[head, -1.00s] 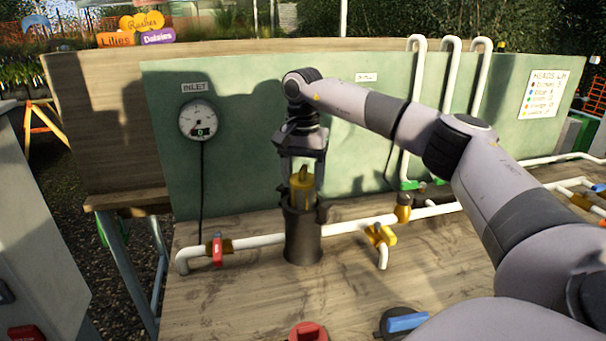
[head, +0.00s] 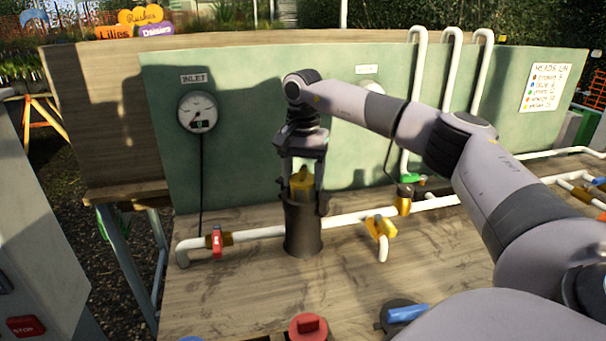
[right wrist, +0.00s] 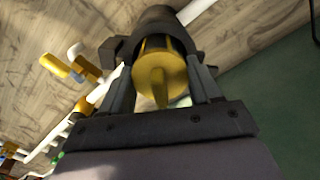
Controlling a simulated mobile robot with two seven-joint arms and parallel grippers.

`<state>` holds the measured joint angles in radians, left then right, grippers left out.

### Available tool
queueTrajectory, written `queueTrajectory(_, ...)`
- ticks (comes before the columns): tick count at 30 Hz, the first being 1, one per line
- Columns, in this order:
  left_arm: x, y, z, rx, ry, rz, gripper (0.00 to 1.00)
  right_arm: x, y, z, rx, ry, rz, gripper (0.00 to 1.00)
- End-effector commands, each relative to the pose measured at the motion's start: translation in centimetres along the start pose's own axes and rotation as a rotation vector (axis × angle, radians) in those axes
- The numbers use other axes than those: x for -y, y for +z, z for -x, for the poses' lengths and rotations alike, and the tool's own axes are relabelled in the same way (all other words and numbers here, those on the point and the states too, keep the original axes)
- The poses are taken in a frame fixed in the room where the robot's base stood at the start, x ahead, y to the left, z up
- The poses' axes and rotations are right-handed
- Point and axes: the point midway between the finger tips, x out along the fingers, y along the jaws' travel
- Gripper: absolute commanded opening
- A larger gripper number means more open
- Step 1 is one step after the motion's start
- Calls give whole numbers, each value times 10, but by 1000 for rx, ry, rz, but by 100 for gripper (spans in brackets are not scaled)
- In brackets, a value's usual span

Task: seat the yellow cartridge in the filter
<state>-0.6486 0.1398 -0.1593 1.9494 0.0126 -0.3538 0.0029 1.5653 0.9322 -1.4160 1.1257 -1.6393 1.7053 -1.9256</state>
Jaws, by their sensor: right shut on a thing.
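The yellow cartridge (head: 302,180) stands upright with its lower part inside the dark cylindrical filter housing (head: 303,232); its knobbed top shows above the rim. My right gripper (head: 303,188) points straight down over it, its two fingers on either side of the cartridge and shut on it. In the right wrist view, the cartridge (right wrist: 162,76) is between the fingers, with the dark housing (right wrist: 162,22) beyond it. How deep the cartridge sits is hidden by the housing wall. My left gripper is not in view.
White pipe runs from both sides of the housing, with a red-handled valve (head: 217,241) at left and a yellow one (head: 380,228) at right. An inlet gauge (head: 198,112) hangs on the green panel (head: 245,140). Red (head: 308,326) and blue (head: 406,313) parts lie near the front.

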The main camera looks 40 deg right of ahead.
Motion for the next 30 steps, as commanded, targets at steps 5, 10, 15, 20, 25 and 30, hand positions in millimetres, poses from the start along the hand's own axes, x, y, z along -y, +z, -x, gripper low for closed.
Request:
queueTrajectory(5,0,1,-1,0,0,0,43,0,0,-4,0,-1,0,32)
queueTrajectory(10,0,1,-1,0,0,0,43,0,0,-4,0,-1,0,32)
queueTrajectory(15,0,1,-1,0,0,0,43,0,0,-4,0,-1,0,32)
queueTrajectory(20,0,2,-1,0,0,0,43,0,0,-6,0,-1,0,32)
queueTrajectory(25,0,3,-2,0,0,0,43,0,0,-10,0,-1,0,32)
queueTrajectory(30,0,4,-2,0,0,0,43,0,0,-14,0,-1,0,32)
